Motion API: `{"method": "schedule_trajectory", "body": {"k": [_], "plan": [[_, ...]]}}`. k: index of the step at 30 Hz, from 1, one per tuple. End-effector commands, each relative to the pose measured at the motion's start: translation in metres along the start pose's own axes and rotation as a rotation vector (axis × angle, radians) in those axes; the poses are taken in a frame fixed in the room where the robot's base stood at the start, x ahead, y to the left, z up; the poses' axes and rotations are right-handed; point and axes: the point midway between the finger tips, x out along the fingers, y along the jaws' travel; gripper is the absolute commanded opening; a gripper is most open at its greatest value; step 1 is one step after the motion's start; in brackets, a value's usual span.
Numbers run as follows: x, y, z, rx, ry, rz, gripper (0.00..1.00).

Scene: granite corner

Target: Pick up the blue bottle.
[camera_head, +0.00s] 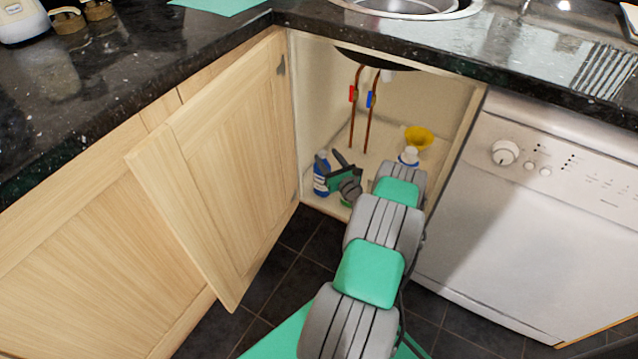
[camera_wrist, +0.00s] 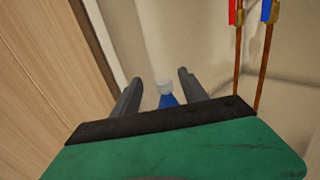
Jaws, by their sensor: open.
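The blue bottle (camera_head: 320,185) stands upright on the cabinet floor by its left wall, partly covered by my gripper in the head view. In the wrist view the bottle (camera_wrist: 168,100) shows a white cap and a blue upper part between the two fingers; its lower part is hidden behind my gripper's palm. My gripper (camera_head: 330,161) is inside the cabinet, right beside the bottle's top. In the wrist view my gripper (camera_wrist: 160,78) has its fingers spread, with gaps on both sides of the bottle; I see no contact.
The open cabinet door (camera_head: 215,170) stands to the left. A bottle with a white cap (camera_head: 409,155) and a yellow funnel-like thing (camera_head: 418,137) are farther right inside. Copper pipes (camera_head: 367,125) with red and blue valves run down behind. A dishwasher (camera_head: 535,205) borders the right.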

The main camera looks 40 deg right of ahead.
Motion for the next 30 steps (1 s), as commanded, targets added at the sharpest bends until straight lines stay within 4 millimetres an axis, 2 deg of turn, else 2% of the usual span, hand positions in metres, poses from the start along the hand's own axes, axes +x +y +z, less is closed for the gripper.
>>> {"method": "schedule_trajectory", "body": {"k": [1,5,8,11,21,29,30], "plan": [[-0.001,-0.003,-0.017,0.000,0.000,-0.005,0.51],[-0.004,-0.009,-0.029,0.000,0.000,-0.014,0.51],[0.001,-0.011,-0.030,-0.002,0.000,-0.016,0.51],[0.014,-0.011,-0.029,-0.002,-0.001,-0.016,0.51],[0.069,-0.007,-0.028,-0.002,-0.001,-0.014,0.51],[0.074,-0.007,-0.026,0.001,0.000,-0.015,0.51],[0.074,-0.006,-0.026,0.001,0.000,-0.015,0.48]]}}
